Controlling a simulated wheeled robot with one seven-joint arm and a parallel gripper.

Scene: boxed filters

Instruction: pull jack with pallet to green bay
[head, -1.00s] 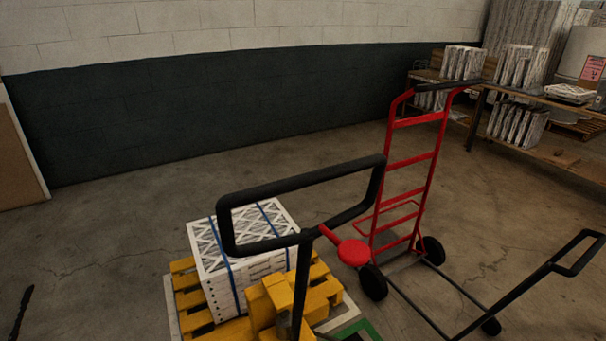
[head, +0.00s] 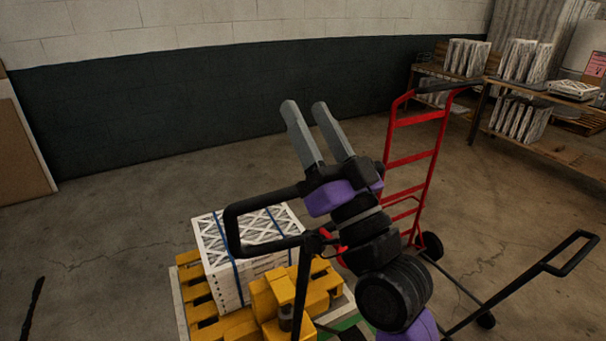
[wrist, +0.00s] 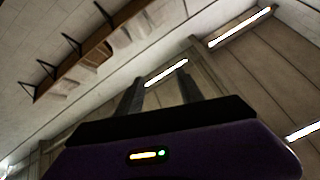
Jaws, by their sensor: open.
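The yellow pallet jack (head: 283,297) stands at the bottom centre of the head view, with its black loop handle (head: 262,193) raised above it. A pallet (head: 193,290) sits at the jack, bearing a white boxed filter stack (head: 222,263) held with blue straps. A strip of green floor marking (head: 345,322) shows beside the pallet, mostly hidden. My gripper (head: 305,108) is open and empty, its two grey fingers pointing up. It appears above and in front of the handle's right part; I cannot tell whether they touch. In the wrist view my gripper (wrist: 160,95) points up towards the ceiling.
A red hand truck (head: 413,160) stands right of the jack, partly behind my arm. A black cart handle (head: 570,253) rises at the lower right. Shelves with filters (head: 520,95) stand at the back right. Floor is clear along the dark wall.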

